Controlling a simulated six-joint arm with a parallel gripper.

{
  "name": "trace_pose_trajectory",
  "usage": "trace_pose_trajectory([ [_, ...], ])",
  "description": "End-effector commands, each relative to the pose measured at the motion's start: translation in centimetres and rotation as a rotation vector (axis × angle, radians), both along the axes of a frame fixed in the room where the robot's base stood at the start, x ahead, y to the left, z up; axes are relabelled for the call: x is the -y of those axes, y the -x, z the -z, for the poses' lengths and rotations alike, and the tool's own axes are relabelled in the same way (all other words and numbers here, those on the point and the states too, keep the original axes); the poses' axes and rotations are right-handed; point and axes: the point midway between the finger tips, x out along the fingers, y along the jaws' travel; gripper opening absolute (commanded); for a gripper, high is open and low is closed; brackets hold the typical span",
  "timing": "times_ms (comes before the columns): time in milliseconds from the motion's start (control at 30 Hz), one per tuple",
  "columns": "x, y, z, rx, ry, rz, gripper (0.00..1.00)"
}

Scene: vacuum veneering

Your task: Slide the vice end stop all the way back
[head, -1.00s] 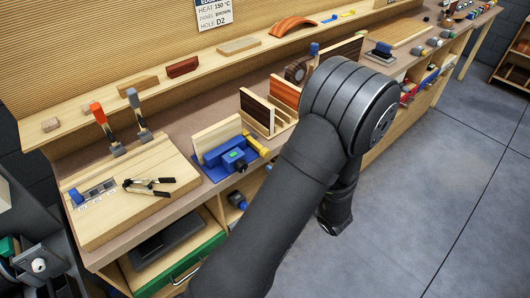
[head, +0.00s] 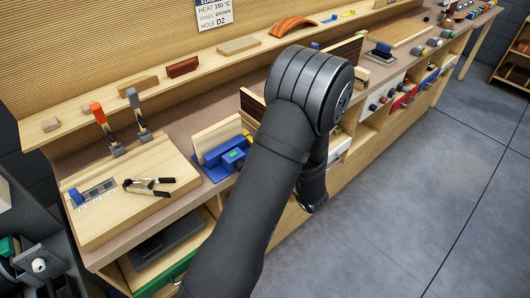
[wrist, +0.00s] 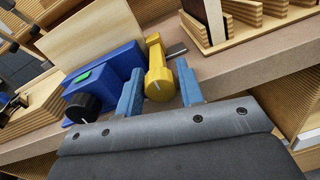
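The blue vice (head: 228,155) sits at the front edge of the bench in the head view, with a pale board upright in it. In the wrist view the vice (wrist: 108,80) is at left, with a green patch on top and a black knob in front. The yellow end stop (wrist: 158,75) sticks out at the vice's right side, on a grey bar. My gripper (wrist: 160,88) is open, one blue finger either side of the yellow end stop. I cannot tell whether the fingers touch it.
A slotted wooden rack (wrist: 250,22) with upright panels stands to the right of the vice. A wooden board (head: 130,190) with black-handled pliers (head: 148,186) lies to the left. The floor (head: 420,210) in front of the bench is clear.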

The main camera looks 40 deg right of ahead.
Motion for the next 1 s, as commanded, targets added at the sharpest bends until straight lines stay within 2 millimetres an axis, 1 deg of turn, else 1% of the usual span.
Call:
trace_pose_trajectory([
  [33,0.0,0.0,0.0,0.0,0.0,0.0,0.24],
  [100,0.0,0.0,0.0,0.0,0.0,0.0,0.1],
  [167,0.0,0.0,0.0,0.0,0.0,0.0,0.0],
  [333,0.3,0.0,0.0,0.0,0.001,0.0,0.0],
  [500,2.3,0.0,0.0,0.002,0.002,0.001,0.0],
  [600,3.1,0.1,0.0,0.001,0.001,0.001,0.0],
  [833,3.3,0.1,0.0,0.0,0.002,0.005,0.0],
  [867,3.3,0.1,0.0,0.0,0.002,0.006,0.32],
  [933,3.3,0.1,0.0,0.0,0.002,0.006,0.46],
  [967,3.3,0.1,0.0,0.0,0.002,0.005,0.5],
  [1000,3.2,0.1,0.0,0.0,0.002,0.005,0.5],
])
